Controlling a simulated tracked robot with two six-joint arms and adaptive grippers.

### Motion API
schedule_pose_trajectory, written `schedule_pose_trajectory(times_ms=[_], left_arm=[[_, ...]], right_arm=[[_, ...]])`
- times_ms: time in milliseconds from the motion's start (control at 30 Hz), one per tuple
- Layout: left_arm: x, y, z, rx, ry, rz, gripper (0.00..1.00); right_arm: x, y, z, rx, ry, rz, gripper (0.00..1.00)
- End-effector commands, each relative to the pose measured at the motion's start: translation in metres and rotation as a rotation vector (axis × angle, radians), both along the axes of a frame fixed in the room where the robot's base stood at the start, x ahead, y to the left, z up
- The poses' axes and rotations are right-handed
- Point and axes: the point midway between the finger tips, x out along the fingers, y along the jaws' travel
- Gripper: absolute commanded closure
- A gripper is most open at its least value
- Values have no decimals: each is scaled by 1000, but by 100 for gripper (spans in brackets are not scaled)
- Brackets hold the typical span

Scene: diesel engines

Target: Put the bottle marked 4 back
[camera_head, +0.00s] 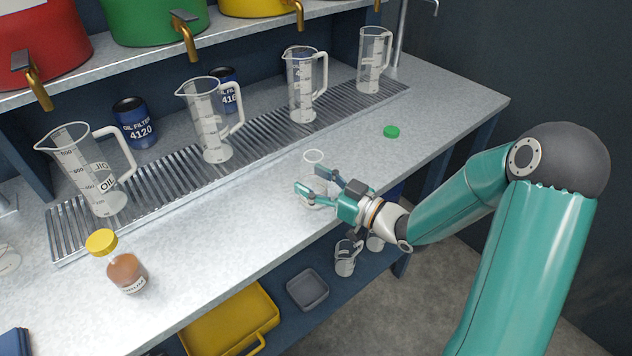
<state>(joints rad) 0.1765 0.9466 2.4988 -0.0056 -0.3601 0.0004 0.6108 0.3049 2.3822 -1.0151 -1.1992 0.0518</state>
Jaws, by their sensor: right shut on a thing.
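My right gripper (312,180) is shut on a clear, uncapped bottle (313,157) at the middle of the bench. The bottle looks upright, its open round mouth showing above the fingers. The fingers cover much of its body, and I cannot read a number on it. I cannot tell whether its base touches the bench. A loose green cap (391,131) lies on the bench to its right. Another bottle (126,271) with a yellow cap and brown liquid stands at the front left; its label is too small to read. My left gripper is not in view.
Several clear measuring jugs, one (97,177) labelled oil, stand on a slotted metal drain grate (160,188). Blue oil filter cans (134,122) stand behind. Containers with brass taps sit on the shelf above. The bench (230,235) is clear left of my gripper.

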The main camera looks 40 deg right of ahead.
Motion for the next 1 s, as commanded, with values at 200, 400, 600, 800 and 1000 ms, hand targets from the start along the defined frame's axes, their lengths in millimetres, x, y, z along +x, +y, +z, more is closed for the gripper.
schedule_pose_trajectory(times_ms=[200, 400, 600, 800, 1000], left_arm=[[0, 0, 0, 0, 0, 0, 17], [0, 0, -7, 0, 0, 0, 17], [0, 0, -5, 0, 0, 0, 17], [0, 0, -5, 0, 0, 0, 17], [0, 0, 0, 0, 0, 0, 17]], right_arm=[[0, 0, 1, 0, -1, 0, 90], [0, 0, -5, -1, -1, 0, 90], [0, 0, -3, 0, 0, 0, 16], [0, 0, -3, 0, 0, -1, 16], [0, 0, -2, 2, 2, -1, 16]])
